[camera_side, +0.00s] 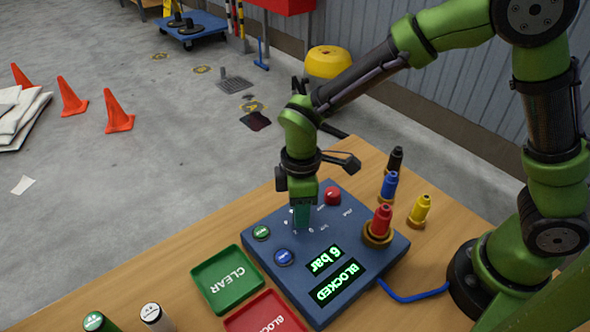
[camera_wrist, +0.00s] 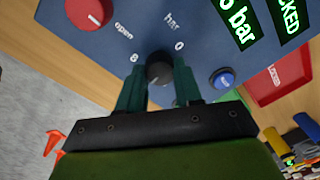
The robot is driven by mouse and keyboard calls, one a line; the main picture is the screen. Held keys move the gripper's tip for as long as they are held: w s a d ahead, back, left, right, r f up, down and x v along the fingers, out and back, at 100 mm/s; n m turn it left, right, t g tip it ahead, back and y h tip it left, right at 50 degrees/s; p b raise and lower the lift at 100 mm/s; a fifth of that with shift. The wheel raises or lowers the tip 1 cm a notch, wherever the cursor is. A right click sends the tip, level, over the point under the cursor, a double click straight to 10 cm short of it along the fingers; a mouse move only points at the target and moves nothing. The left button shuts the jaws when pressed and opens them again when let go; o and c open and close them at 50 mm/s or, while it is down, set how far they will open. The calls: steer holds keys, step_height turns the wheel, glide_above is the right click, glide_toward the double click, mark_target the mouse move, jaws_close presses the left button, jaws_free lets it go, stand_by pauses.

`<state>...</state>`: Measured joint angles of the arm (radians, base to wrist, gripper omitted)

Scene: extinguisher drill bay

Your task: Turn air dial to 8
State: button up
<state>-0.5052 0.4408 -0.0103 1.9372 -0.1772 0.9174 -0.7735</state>
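The air dial (camera_wrist: 159,72), a dark round knob, is on the blue control panel (camera_side: 263,223), with "0", "8" and "bar" printed around it. My gripper (camera_side: 302,226) points down over the panel and hides the dial in the side view. In the wrist view my two green fingers (camera_wrist: 160,84) stand on either side of the dial with no clear gap, shut on it. The pressure display (camera_side: 325,259) reads "6 bar". The display below it (camera_side: 338,284) reads "BLOCKED".
A red knob (camera_side: 333,196) marked "open", green (camera_side: 262,233) and blue (camera_side: 284,257) buttons, and a red nozzle-like piece (camera_side: 382,221) are close by. Black, blue and yellow pieces stand behind. Green "CLEAR" (camera_side: 227,281) and red (camera_side: 265,318) trays lie in front.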

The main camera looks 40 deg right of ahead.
steer(key=c, duration=0.4)
steer(key=shift+o, duration=0.2)
steer(key=m, duration=1.1)
steer(key=shift+r+m, duration=0.1)
steer(key=shift+m, duration=0.3)
steer(key=o, duration=1)
steer(key=shift+o, duration=0.2)
step_height(320, 180, up, 17)
steer(key=shift+d, duration=0.45)
